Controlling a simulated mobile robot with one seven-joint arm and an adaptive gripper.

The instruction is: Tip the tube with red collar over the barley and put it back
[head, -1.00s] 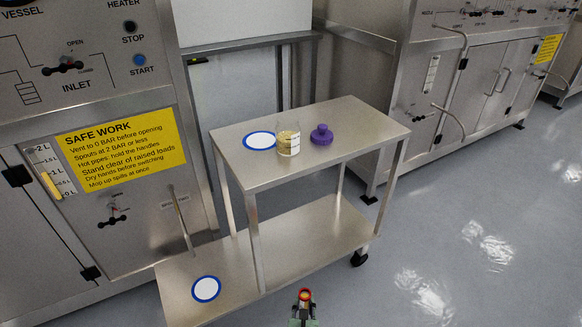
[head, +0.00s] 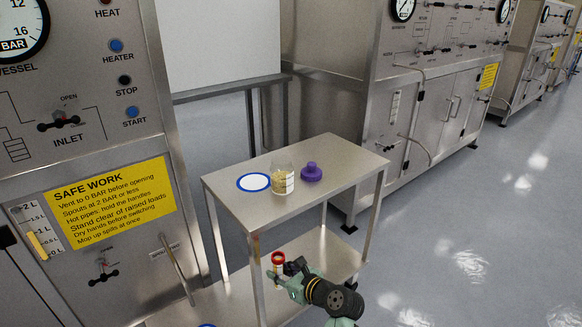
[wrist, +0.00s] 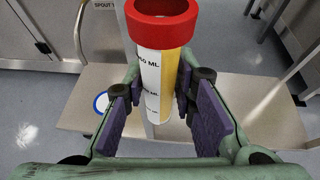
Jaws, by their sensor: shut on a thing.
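The tube with the red collar (wrist: 162,62) is held upright between the pads of my gripper (wrist: 160,95) in the wrist view. It has a white scale label, with something yellow showing beside it. In the head view the tube's red collar (head: 278,257) shows at my gripper (head: 283,279), in front of the trolley and below its top. A clear jar (head: 283,182) with a white label and pale yellowish contents, likely the barley, stands on the trolley top. The tube's lower end is hidden in the head view.
A purple knobbed item (head: 312,172) stands right of the jar on the trolley top (head: 330,150). A blue-ringed white disc (head: 254,182) lies left of the jar. A control panel (head: 85,130) stands at left.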

